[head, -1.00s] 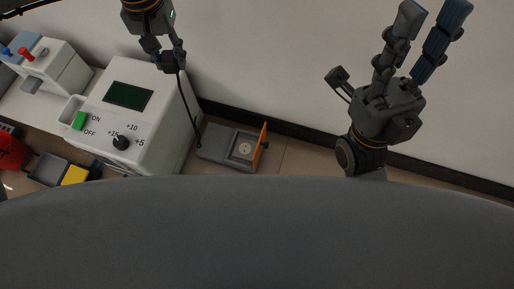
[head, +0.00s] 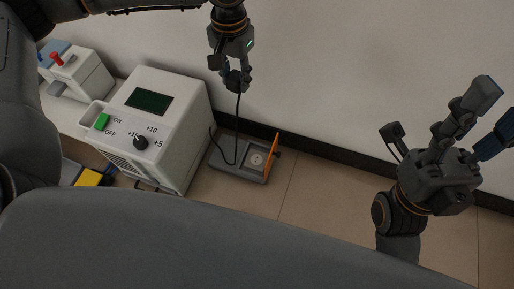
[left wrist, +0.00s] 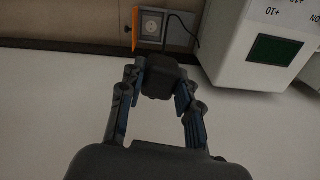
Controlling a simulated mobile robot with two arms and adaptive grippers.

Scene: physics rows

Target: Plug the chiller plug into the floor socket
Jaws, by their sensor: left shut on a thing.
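The black chiller plug (left wrist: 163,78) is pinched between the fingers of my left gripper (head: 238,80). Its dark cable (head: 237,120) hangs from the gripper and loops down by the socket box. My right gripper (head: 440,115) is empty at the right, fingers spread.
The white chiller (head: 170,115) with a dark green screen, green switch and black knob stands left of the socket. Another white device (head: 80,75) is farther left. A wall with a dark skirting lies behind. The floor right of the socket is clear.

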